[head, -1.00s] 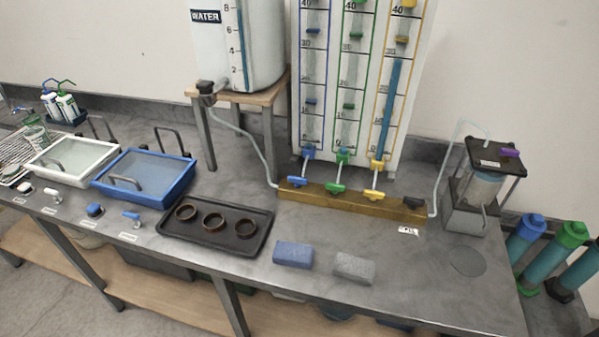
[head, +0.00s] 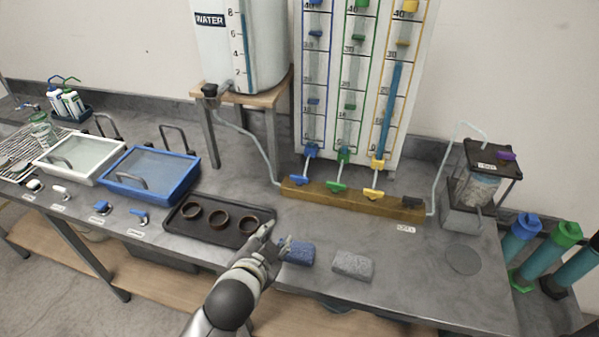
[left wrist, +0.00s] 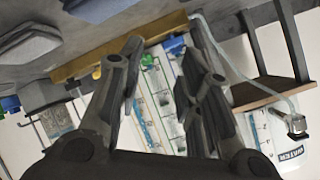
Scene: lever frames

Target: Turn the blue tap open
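The blue tap (head: 299,180) sits at the left end of the brown manifold bar (head: 350,198), below the blue-framed tube. Its blue handle lies across the bar's front, roughly sideways. My left gripper (head: 276,235) is over the counter's front part, between the black tray and the blue block, nearer to me than the tap and apart from it. In the left wrist view the fingers (left wrist: 165,60) are spread with nothing held. The blue tap (left wrist: 174,45) shows there upside down beyond them, partly hidden by a finger. My right gripper is not in view.
A green tap (head: 338,187) and a yellow tap (head: 374,194) stand right of the blue one. A hose (head: 249,140) runs from the water tank (head: 264,50) to the bar's left end. A black tray (head: 185,232) with rings and a grey block (head: 352,264) lie in front.

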